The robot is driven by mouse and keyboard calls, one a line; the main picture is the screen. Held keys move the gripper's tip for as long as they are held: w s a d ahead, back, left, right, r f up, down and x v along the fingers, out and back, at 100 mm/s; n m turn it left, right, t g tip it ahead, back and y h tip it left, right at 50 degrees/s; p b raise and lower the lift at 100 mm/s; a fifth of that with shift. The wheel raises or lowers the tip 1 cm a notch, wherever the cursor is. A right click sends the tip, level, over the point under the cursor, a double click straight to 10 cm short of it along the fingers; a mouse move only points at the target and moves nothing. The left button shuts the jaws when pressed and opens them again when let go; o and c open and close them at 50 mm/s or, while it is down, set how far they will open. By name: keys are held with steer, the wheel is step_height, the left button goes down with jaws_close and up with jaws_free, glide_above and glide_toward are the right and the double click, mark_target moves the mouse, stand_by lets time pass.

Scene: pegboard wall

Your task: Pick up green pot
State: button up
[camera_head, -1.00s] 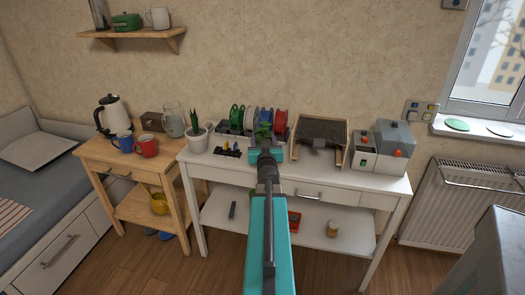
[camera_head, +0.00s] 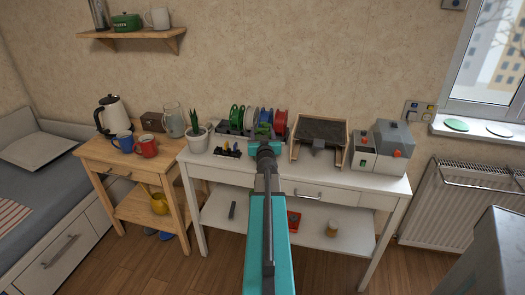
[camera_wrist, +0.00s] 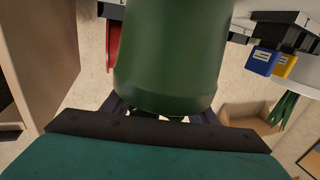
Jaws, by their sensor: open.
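The green pot (camera_head: 126,21) with a lid stands on the wooden wall shelf at the upper left of the head view, well away from my arm. My gripper (camera_wrist: 160,108) shows only in part in the wrist view, dark finger pieces on either side, open. A large dark green rounded body (camera_wrist: 172,55) fills the middle of that view, close to the fingers. I cannot tell what it is or whether it touches them. In the head view my teal arm hides most of the gripper, in front of the spool rack.
On the shelf (camera_head: 150,33), a white mug (camera_head: 158,18) stands right of the pot and a tall grey container (camera_head: 98,14) left. The white table (camera_head: 225,172) below holds coloured spools, a potted plant (camera_head: 197,130), a wooden-framed tray and a grey machine (camera_head: 388,147).

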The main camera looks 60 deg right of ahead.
stand_by(0.6)
jaws_close()
stand_by(1.2)
